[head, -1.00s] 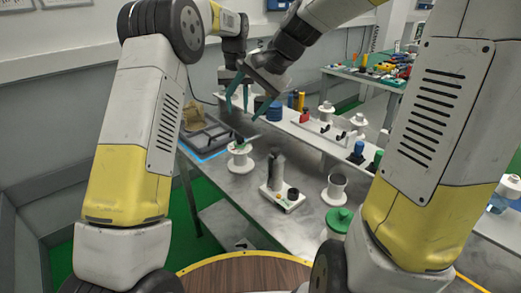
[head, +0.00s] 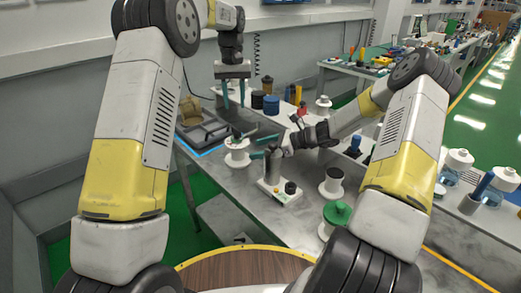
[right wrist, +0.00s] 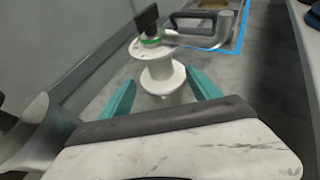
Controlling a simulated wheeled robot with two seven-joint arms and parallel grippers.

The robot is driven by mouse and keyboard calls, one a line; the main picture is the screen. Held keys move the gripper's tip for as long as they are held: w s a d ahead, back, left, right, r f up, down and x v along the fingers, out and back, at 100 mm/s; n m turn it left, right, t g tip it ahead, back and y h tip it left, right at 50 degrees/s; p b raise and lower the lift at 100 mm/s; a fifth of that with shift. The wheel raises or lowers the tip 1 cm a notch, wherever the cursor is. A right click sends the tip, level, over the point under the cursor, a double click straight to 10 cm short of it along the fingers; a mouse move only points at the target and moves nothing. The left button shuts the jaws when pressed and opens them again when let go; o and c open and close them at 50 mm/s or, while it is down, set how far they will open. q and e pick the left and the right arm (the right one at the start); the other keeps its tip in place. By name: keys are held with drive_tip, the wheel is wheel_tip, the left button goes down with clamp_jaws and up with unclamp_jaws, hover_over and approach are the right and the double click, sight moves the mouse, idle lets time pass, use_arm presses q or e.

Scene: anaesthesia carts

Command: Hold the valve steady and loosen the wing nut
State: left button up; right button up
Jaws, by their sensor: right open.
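The valve (right wrist: 152,40) sits on top of a white spool-shaped stand (head: 237,158) on the grey bench. The right wrist view shows its green ring, a black upright piece that looks like the wing nut (right wrist: 147,19), and a bent metal pipe (right wrist: 205,38) to the right. My left gripper (head: 234,103) is open and empty, pointing down above and behind the stand. My right gripper (head: 263,147) is open and low, just right of the stand. In the right wrist view its fingers (right wrist: 160,80) are either side of the stand's near side, apart from the valve.
A dark tray with a blue outline (head: 205,135) lies left of the stand. A white block with a grey cylinder (head: 281,191), an empty white spool (head: 332,184) and a green-topped spool (head: 336,214) stand at the front right. Blue and dark cylinders (head: 271,105) stand behind.

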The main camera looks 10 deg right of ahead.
sight(242, 153)
drive_tip(key=shift+a+f, duration=0.2)
drive_tip(key=shift+f, duration=0.1)
drive_tip(key=x, duration=0.7)
drive_tip(key=shift+w+a, duration=0.1)
drive_tip(key=shift+w, duration=0.05)
